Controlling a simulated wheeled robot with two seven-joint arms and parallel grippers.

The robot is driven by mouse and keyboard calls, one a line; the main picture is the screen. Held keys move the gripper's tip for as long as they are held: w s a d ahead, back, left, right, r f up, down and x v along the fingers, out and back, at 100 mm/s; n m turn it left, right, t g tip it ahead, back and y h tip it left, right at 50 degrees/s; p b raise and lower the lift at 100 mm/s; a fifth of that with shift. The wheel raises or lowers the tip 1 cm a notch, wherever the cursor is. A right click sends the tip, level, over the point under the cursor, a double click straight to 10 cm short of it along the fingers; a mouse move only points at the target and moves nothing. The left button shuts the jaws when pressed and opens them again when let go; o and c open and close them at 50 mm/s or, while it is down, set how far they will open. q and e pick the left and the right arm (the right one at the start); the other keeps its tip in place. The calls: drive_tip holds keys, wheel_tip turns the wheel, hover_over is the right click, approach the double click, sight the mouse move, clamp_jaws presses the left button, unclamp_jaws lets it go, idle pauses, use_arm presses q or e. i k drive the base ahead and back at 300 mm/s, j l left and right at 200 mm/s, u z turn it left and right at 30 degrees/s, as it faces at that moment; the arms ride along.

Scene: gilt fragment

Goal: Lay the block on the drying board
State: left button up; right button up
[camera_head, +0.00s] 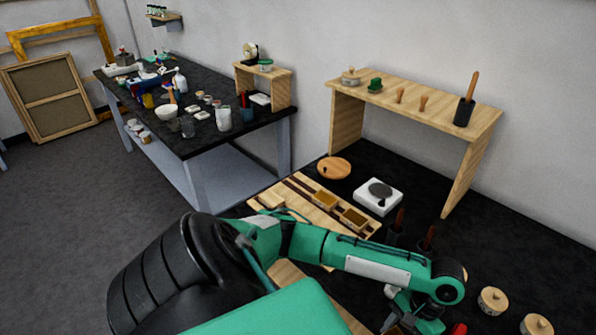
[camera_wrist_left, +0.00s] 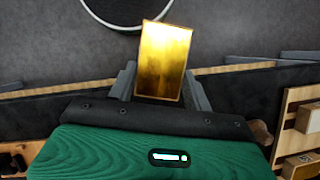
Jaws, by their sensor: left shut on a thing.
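My left gripper (camera_wrist_left: 160,84) is shut on a shiny gold-faced block (camera_wrist_left: 163,60), one grey finger on each side of it. In the head view my left arm reaches across to the lower right, where the gripper is partly cut off by the bottom edge and the block is not clear. A light wooden board with dark stripes (camera_head: 299,211) lies on the dark worktop, apart from the gripper. It bears two gold-topped pieces (camera_head: 326,200) and a pale block (camera_head: 271,201). I cannot tell for sure whether this is the drying board. My right gripper is not in view.
A white scale-like box (camera_head: 378,196) and a round wooden disc (camera_head: 334,168) sit behind the striped board. A wooden shelf stand (camera_head: 415,104) stands at the back. Dark holders with handles (camera_head: 397,232) and round lidded pots (camera_head: 492,300) are near my arm.

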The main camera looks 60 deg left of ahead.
sight(307, 192)
drive_tip(key=k+j, duration=0.1)
drive_tip(key=j, duration=0.4)
drive_tip(key=k+j, duration=0.15)
drive_tip(key=j, duration=0.35)
drive_tip(key=k+j, duration=0.1)
drive_tip(key=j, duration=0.4)
drive_tip(key=k+j, duration=0.1)
drive_tip(key=j, duration=0.4)
drive_tip(key=k+u, duration=0.05)
